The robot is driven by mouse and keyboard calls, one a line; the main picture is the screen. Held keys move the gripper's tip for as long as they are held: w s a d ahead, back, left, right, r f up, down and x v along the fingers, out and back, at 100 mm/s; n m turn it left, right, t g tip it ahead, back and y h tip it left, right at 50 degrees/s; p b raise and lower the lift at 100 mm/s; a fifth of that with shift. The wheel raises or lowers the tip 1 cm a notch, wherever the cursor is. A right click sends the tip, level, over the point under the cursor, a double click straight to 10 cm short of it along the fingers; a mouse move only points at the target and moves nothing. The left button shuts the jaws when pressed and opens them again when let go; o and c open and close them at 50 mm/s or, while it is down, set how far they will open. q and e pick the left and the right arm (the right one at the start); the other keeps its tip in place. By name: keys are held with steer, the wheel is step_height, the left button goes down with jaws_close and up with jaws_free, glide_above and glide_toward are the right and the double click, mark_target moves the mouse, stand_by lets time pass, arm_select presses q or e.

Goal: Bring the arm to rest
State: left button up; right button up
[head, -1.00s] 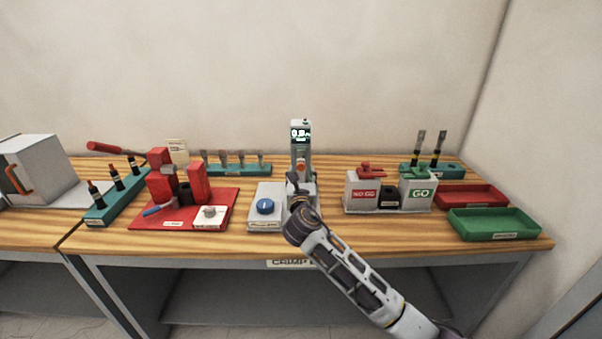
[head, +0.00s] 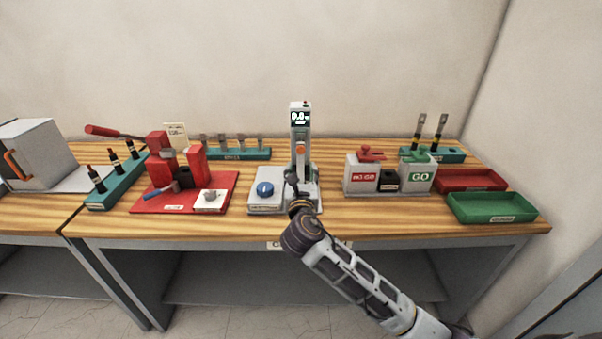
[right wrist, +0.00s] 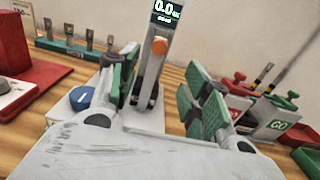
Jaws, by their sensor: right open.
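My right gripper (right wrist: 155,98) is open in the right wrist view, its two green-padded fingers wide apart with nothing between them. In the head view my right arm comes in from the lower right, and its gripper (head: 292,182) is in front of the grey gauge stand (head: 300,125). The stand's display, which also shows in the right wrist view (right wrist: 166,10), reads about 0.0. In the head view the wrist hides part of the stand's base. My left gripper is not in view.
Left of the stand are a blue-knob box (head: 265,190) and a red fixture board (head: 225,185). Right are the NO GO/GO block (head: 362,178), a red tray (head: 470,180) and a green tray (head: 492,208). Teal racks (head: 240,154) stand behind. Room is free above the table's front edge (head: 400,230).

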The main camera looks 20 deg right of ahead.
steer(key=shift+f, duration=0.1)
steer(key=s+d+f+m+g+y, duration=0.1)
steer(key=s+d+f+m+g, duration=0.1)
steer(key=s+f+m+g, duration=0.35)
steer(key=s+d+f+m+g+y, duration=0.1)
steer(key=s+d+f+m+g, duration=0.1)
steer(key=s+f+m, duration=0.7)
steer(key=s+f+m+g+y, duration=0.2)
steer(key=s+f+m+g, duration=0.1)
steer(key=s+f+m, duration=0.4)
steer(key=s+f+m+g+y, duration=0.1)
steer(key=s+f+m+g, duration=0.25)
steer(key=s+m, duration=0.6)
steer(key=s+f+g, duration=0.1)
steer(key=s+f, duration=0.2)
steer(key=f, duration=3.2)
steer(key=s+d+f, duration=0.3)
steer(key=s+f, duration=0.6)
steer(key=s, duration=0.1)
steer(key=s+d+f+g, duration=0.1)
steer(key=s+d+f, duration=0.1)
steer(key=s+f, duration=0.7)
steer(key=shift+s+d+f+n, duration=0.4)
steer(key=shift+s, duration=0.85)
